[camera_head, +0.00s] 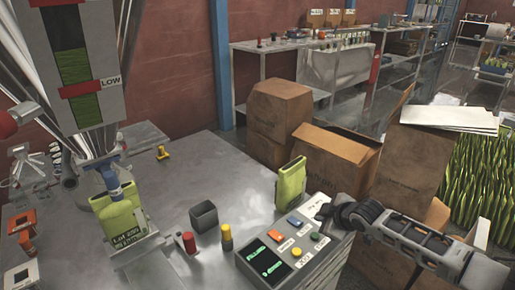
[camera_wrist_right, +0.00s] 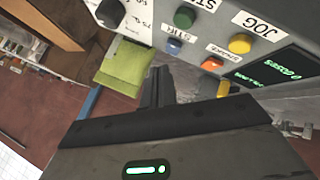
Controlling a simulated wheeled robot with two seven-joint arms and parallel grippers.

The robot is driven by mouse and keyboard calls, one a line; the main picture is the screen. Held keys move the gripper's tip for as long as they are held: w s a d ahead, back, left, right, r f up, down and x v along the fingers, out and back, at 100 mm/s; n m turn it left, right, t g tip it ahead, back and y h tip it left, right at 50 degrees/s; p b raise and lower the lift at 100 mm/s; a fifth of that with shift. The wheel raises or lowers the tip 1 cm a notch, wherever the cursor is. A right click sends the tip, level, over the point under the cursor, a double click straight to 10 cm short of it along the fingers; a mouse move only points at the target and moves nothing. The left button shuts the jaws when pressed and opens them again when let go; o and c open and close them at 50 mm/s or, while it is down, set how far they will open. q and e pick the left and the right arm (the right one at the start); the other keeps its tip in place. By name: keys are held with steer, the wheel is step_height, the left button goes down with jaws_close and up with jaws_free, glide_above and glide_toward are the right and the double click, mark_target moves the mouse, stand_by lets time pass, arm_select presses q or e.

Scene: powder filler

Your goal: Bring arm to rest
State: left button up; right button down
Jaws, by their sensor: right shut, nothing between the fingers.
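My right arm comes in from the right over the control box. Its dark gripper (camera_head: 324,212) is at the box's right end, near a white label. In the right wrist view the two fingers (camera_wrist_right: 156,86) are together with nothing between them. The control box (camera_head: 283,258) has coloured buttons and a lit green display; its panel also shows in the wrist view (camera_wrist_right: 218,28). A green pouch (camera_head: 291,183) stands upright just behind the box, apart from the gripper. Another green pouch (camera_head: 119,221) stands under the filler nozzle (camera_head: 111,180). My left gripper is not in view.
A dark open bin (camera_head: 204,216), a red-capped post (camera_head: 189,243) and a yellow-topped post (camera_head: 227,237) stand on the metal table (camera_head: 190,165). Cardboard boxes (camera_head: 335,160) crowd close behind and right of my right arm. The table's back middle is mostly clear.

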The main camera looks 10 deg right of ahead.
steer(key=s+a+f, duration=0.1)
steer(key=s+a, duration=0.1)
steer(key=a, duration=0.1)
steer(key=s+a+f+y, duration=0.1)
steer(key=s+a+f, duration=0.1)
steer(key=a, duration=0.1)
steer(key=s+a+f+y, duration=0.1)
steer(key=s+a+f, duration=0.1)
steer(key=s+a, duration=0.1)
steer(key=shift+a+m, duration=0.3)
steer(key=s+a+f+m+y, duration=0.1)
steer(key=s+a+m, duration=0.1)
steer(key=s+a, duration=0.55)
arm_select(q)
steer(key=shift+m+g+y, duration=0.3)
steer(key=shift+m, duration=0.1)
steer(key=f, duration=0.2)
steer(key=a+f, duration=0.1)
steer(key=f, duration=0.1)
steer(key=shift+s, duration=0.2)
arm_select(e)
steer(key=s+d+r+m+t+h, duration=0.1)
steer(key=s+m, duration=0.5)
steer(key=s, duration=0.7)
steer(key=shift+s+d+r+h, duration=0.4)
steer(key=shift+d+r, duration=0.25)
steer(key=shift+d, duration=0.15)
stand_by(2.9)
